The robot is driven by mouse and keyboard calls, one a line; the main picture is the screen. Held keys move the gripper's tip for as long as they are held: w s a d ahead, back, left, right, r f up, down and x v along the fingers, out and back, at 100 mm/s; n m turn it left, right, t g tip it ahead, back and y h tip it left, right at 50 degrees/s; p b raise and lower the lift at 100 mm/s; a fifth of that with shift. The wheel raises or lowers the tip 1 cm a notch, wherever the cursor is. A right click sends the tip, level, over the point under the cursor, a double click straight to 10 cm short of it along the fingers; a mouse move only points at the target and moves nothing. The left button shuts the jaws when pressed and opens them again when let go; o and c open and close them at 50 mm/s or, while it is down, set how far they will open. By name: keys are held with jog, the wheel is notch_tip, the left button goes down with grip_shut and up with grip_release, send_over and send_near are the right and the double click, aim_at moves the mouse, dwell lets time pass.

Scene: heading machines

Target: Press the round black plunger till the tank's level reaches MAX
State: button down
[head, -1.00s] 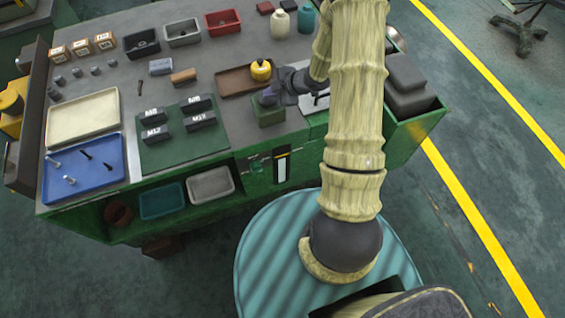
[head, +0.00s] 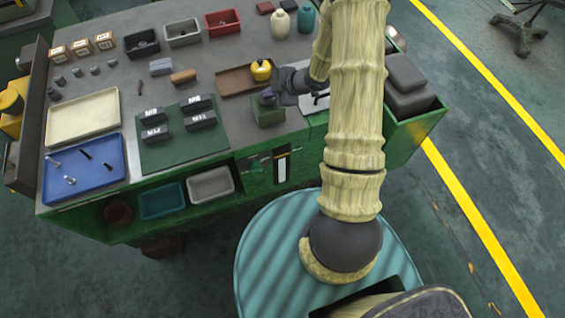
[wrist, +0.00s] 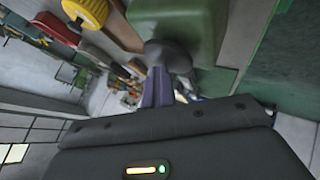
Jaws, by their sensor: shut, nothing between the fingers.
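The round black plunger (wrist: 168,56) shows in the wrist view as a dark disc on the side of a green block (wrist: 192,22). The block (head: 270,115) stands at the front edge of the bench in the head view, where my gripper hides the plunger. My gripper (head: 266,97) is shut and empty. Its purple fingers (wrist: 162,72) reach the disc in the wrist view; whether they touch it I cannot tell. A tall gauge with a pale strip (head: 282,170) is on the bench's green front. Its marks are too small to read.
A brown tray (head: 232,83) with a yellow round-topped thing (head: 261,69) lies just behind the block. A green mat (head: 165,150) with black labelled blocks lies to the left. A dark grey bin (head: 412,104) is to the right of my arm.

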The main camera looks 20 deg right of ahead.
aim_at(271, 98)
jog(key=shift+s+d+f, duration=0.1)
jog(key=shift+s+f, duration=0.3)
jog(key=shift+f, duration=0.25)
jog(key=shift+s+f+b, duration=0.2)
jog(key=shift+f+b, duration=0.3)
jog(key=shift+b, duration=0.1)
jog(key=shift+d+f, duration=0.1)
jog(key=shift+f, duration=0.05)
jog(key=r+p, duration=0.1)
jog(key=w+r+p, duration=0.1)
jog(key=r+p, duration=0.1)
jog(key=shift+r, duration=0.25)
notch_tip(271, 98, up, 2)
jog(key=shift+r+p, duration=0.2)
jog(key=shift+p, duration=0.85)
jog(key=shift+w+r, duration=0.15)
jog(key=shift+w+r, duration=0.1)
